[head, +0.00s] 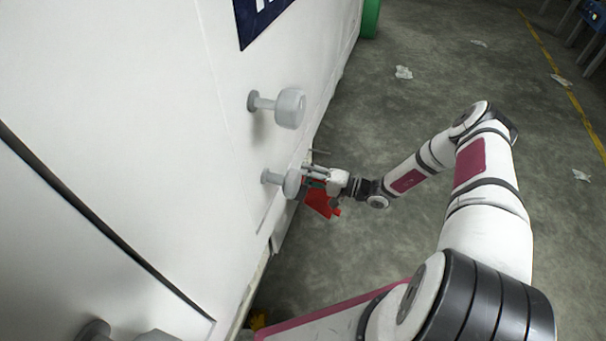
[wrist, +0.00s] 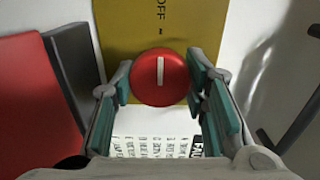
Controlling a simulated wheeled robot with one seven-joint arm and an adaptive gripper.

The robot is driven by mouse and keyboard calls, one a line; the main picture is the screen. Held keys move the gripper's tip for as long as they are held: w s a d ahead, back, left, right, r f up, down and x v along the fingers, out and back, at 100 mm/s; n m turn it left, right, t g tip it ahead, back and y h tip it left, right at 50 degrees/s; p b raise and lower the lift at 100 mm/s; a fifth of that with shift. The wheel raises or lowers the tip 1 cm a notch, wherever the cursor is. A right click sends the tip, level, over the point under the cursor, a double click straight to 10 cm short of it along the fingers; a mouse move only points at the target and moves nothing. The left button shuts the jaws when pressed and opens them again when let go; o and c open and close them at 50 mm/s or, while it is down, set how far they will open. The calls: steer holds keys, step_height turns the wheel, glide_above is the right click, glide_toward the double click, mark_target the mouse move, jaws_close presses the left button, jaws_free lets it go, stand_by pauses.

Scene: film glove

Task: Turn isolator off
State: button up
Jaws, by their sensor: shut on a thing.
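The isolator is a round red knob (wrist: 160,77) with a white bar across its face, on a yellow plate (wrist: 125,25). The letters OFF and a small dark tick are on the plate above it in the wrist view. The white bar stands upright in that view, in line with the tick. My gripper (head: 314,174) is at the white cabinet's face in the head view. In the wrist view its teal-padded fingers are on both sides of the knob, shut on it. The knob cannot be made out in the head view.
A red part (head: 321,203) sits just below my gripper; a red panel with a dark edge (wrist: 40,95) fills the wrist view's left. Grey knobs (head: 290,108) stick out from the white cabinet (head: 170,130). A printed white label (wrist: 155,145) lies below the isolator.

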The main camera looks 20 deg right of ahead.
stand_by(0.4)
steer(key=o, duration=1.2)
steer(key=v, duration=1.2)
